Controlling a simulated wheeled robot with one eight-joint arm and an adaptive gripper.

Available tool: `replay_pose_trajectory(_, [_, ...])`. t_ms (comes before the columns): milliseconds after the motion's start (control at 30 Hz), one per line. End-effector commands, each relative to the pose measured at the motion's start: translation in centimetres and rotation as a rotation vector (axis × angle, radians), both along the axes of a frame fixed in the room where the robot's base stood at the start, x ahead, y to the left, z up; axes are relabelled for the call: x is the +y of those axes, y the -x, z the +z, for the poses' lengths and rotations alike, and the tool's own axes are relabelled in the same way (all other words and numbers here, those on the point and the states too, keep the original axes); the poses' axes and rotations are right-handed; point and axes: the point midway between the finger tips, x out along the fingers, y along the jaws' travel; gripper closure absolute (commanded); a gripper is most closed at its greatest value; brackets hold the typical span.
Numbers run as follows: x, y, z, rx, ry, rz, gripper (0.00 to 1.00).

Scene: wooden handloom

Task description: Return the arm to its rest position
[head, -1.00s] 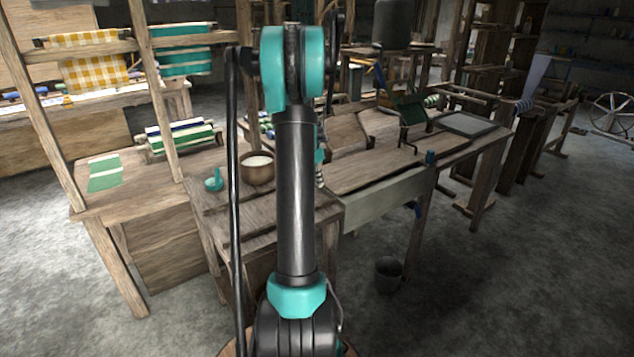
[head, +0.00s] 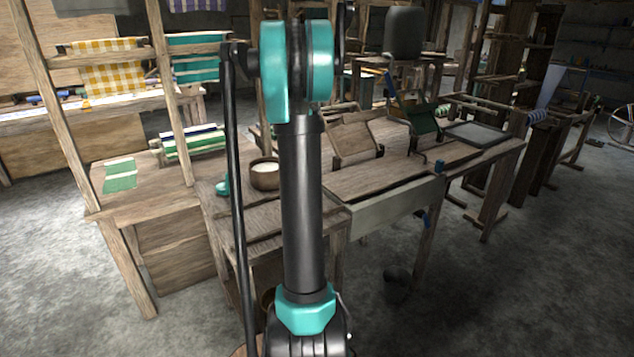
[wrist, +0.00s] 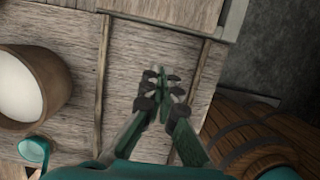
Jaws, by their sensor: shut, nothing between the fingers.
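My gripper (wrist: 161,92) shows in the wrist view, with its dark fingertips together and nothing between them. It points down over the wooden bench top (wrist: 80,118), apart from the bowl; its height above the wood is hard to tell. In the head view my arm stands upright in the middle of the picture, and the gripper is hidden behind it.
A bowl with white contents (head: 264,174) and a teal dipper (head: 222,187) stand on the bench; the bowl (wrist: 52,88) also shows in the wrist view. A brown wooden barrel-like thing (wrist: 245,125) is at right. Loom posts (head: 166,90) rise at left. Grey floor lies open at right.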

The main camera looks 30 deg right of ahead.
Motion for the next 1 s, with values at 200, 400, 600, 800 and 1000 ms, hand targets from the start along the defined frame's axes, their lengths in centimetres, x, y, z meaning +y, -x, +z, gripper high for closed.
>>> replay_pose_trajectory(200, [0.3, 0.0, 1.1, 0.0, 0.0, 0.0, 1.0])
replay_pose_trajectory(400, [1.2, 0.2, 1.0, -0.014, -0.002, -0.022, 1.0])
replay_pose_trajectory(600, [8.0, 2.2, 0.1, -0.134, -0.029, -0.238, 1.0])
replay_pose_trajectory(800, [17.2, 6.8, -2.1, -0.297, -0.113, -0.583, 1.0])
replay_pose_trajectory(1000, [25.0, 12.9, -5.2, -0.416, -0.243, -0.942, 1.0])
